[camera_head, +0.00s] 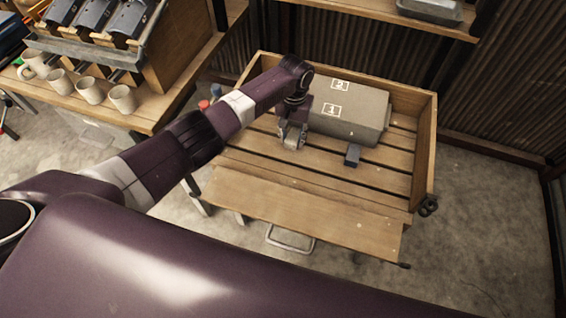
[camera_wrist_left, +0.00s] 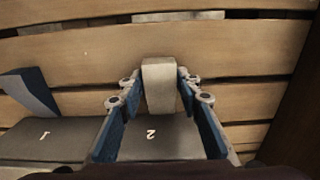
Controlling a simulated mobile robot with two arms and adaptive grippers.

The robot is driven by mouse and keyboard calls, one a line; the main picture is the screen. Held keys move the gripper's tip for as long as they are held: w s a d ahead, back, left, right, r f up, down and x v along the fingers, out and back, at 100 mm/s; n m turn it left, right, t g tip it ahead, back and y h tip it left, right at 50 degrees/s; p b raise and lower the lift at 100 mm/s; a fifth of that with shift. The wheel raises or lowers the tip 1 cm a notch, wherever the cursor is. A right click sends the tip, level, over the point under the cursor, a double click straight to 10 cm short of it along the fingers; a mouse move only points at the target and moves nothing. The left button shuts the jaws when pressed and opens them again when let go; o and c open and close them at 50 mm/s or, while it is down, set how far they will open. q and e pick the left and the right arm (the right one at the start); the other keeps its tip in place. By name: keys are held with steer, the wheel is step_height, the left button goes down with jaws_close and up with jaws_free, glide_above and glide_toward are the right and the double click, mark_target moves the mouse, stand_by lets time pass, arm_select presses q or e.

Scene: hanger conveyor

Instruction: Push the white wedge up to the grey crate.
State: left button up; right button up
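The white wedge (camera_wrist_left: 159,84) lies between the fingertips of my left gripper (camera_wrist_left: 160,82) in the left wrist view, with both fingers close against its sides. In the head view my left gripper (camera_head: 292,136) is low over the slats at the left end of the grey crate (camera_head: 352,118), and it mostly hides the wedge. The grey crate (camera_wrist_left: 165,150) also shows in the left wrist view, where the wedge's lower end meets its edge by the mark 2. I cannot tell whether they touch. My right gripper is not in view.
A blue wedge (camera_head: 352,155) stands at the crate's near side, by the mark 1. Both are in a wooden tray (camera_head: 428,150) with a slatted floor and raised walls. Free slats lie in front. A bench with mugs (camera_head: 90,91) is at the left.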

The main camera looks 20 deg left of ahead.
arm_select(q)
steer(key=o, duration=0.4)
steer(key=shift+c, duration=0.2)
steer(key=shift+r, duration=4)
steer(key=shift+r, duration=0.1)
